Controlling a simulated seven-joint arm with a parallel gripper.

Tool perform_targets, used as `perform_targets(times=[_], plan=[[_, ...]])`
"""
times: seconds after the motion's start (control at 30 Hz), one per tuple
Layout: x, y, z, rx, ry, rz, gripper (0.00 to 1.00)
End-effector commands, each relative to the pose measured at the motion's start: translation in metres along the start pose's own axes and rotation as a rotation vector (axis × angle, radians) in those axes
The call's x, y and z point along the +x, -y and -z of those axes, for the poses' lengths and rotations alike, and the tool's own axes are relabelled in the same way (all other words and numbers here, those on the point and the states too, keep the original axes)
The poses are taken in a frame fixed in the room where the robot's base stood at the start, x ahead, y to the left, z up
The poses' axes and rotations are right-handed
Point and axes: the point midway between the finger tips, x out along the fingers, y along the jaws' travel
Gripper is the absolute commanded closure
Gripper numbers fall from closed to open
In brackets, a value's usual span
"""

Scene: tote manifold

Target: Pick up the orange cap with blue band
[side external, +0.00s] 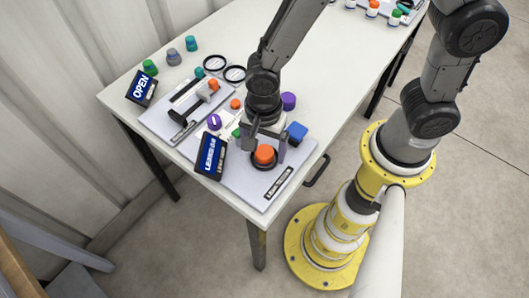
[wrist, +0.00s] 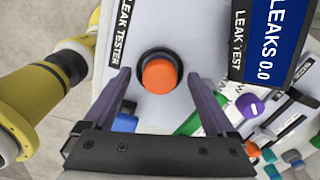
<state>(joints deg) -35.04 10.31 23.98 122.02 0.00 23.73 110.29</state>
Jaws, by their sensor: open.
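An orange cap (side external: 265,154) sits upright in a black round seat on the leak tester plate (side external: 247,186) at the table's near corner. In the wrist view the orange cap (wrist: 159,75) is near the top middle, with a dark ring around it; I cannot make out a blue band on it. My gripper (side external: 267,147) is open over this cap. In the wrist view its two fingers stand apart to the left and right of the cap, and nothing is held. Smaller orange pieces (side external: 235,104) lie farther back on the table.
A blue block (side external: 297,132) and a purple cap (side external: 288,101) stand close to my gripper. A dark sign reading LEAKS (side external: 211,156) stands to the left. Green, grey and teal caps (side external: 173,57) are at the back left. The table's middle right is clear.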

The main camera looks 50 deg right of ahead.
Motion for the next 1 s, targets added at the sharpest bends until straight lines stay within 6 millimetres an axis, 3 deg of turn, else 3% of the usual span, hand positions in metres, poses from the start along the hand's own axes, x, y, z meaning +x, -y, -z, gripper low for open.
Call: perform_targets(times=[0.27,0.77,1.0], plan=[[0.004,0.0001,-0.0001,0.0,0.0,0.001,0.09],[0.0036,0.0002,-0.0001,0.0,0.0,0.001,0.98],[0.0032,0.0004,-0.0002,0.0,0.001,0.001,1.0]])
